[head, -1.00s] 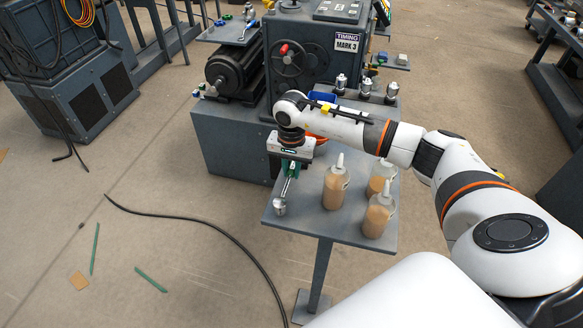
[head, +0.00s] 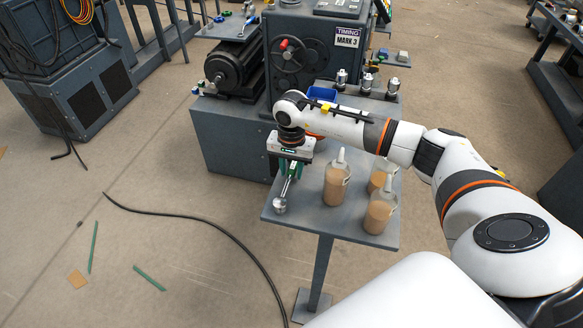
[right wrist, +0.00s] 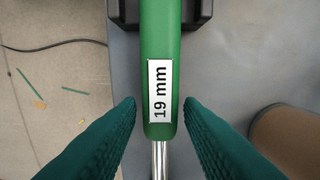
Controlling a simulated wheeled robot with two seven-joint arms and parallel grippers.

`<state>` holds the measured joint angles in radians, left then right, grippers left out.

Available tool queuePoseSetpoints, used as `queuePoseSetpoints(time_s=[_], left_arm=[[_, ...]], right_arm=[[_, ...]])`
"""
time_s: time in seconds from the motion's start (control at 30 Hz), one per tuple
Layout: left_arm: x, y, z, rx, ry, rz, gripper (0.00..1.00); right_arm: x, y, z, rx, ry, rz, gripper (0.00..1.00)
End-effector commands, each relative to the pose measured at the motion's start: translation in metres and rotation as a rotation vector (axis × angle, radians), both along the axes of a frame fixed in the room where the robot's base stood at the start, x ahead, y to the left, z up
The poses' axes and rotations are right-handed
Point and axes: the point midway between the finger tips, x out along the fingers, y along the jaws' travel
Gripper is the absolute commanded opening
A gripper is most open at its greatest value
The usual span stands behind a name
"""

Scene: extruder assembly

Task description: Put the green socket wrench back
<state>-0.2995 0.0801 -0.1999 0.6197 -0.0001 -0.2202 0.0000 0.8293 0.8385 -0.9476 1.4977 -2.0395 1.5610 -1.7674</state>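The green socket wrench lies on the small grey side table (head: 345,225), with its chrome shank (head: 287,187) and socket end showing toward the table's front left corner. In the right wrist view its green handle (right wrist: 160,45) bears a "19 mm" label and runs upright through the picture. My right gripper (head: 290,170) is at the handle, which it mostly hides in the head view. In the right wrist view its two green fingers (right wrist: 160,103) stand apart on either side of the handle, with a gap showing on both sides. My left gripper is not in view.
Several bottles with brown contents (head: 336,184) stand on the table just right of the wrench. A blue bin (head: 322,94) and several metal fittings (head: 366,84) are farther back. The grey machine (head: 310,50) stands behind. A black cable (head: 210,232) lies on the floor.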

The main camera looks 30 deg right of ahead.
Motion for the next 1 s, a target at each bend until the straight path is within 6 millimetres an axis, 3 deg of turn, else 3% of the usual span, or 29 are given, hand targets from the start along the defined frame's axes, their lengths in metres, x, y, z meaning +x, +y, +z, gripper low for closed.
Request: queuePoseSetpoints(time_s=[0.07,0.47,1.0], left_arm=[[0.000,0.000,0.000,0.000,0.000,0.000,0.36],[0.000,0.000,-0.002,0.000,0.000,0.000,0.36],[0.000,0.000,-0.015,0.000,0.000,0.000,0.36]], right_arm=[[0.000,0.000,0.000,0.000,0.000,0.000,0.46],[0.000,0.000,0.008,-0.001,-0.001,0.000,0.46],[0.001,0.000,0.108,0.000,-0.003,0.000,0.46]])
